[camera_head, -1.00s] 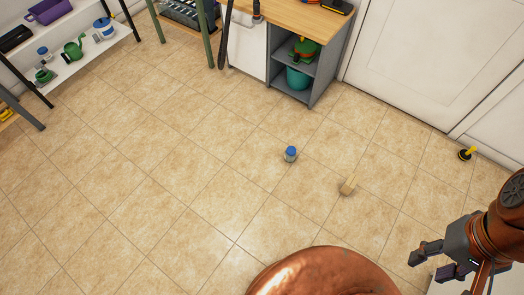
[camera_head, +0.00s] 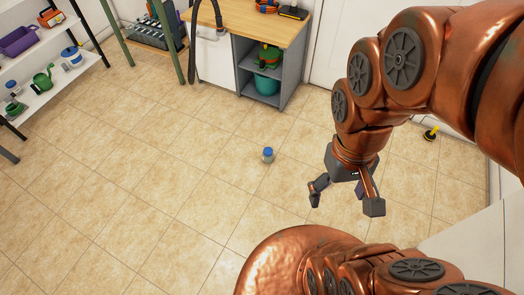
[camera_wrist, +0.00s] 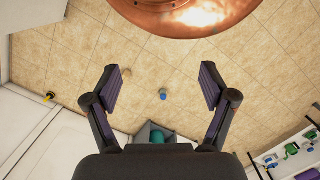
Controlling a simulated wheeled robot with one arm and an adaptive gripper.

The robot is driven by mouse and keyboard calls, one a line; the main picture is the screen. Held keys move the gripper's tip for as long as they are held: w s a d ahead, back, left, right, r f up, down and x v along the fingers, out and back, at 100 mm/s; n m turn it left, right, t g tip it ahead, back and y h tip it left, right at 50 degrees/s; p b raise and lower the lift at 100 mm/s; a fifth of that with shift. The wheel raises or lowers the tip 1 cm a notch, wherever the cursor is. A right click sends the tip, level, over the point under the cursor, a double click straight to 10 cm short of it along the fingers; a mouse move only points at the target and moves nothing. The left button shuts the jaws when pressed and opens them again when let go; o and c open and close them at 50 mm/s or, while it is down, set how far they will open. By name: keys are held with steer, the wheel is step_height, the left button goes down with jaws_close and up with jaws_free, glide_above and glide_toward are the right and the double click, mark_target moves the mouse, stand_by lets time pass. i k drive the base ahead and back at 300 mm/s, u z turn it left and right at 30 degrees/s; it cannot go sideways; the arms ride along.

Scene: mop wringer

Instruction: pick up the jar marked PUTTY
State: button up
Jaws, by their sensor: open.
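A small jar with a blue lid (camera_head: 267,155) stands upright on the tiled floor in the head view. Its label is too small to read, so I cannot tell if it says PUTTY. It also shows in the wrist view (camera_wrist: 163,95), between my fingers in the picture but farther away on the floor. My gripper (camera_head: 345,201) is open and empty, pointing down, to the right of the jar in the head view. Its two fingers are spread wide in the wrist view (camera_wrist: 162,85).
A workbench (camera_head: 285,30) with a teal bucket (camera_head: 266,84) on its lower shelf stands beyond the jar. A yellow-and-black item (camera_head: 430,134) lies right. Floor around the jar is clear.

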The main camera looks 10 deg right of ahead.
mark_target(267, 155)
steer(key=u, duration=0.85)
steer(key=i, duration=3.9)
steer(key=z, duration=3.65)
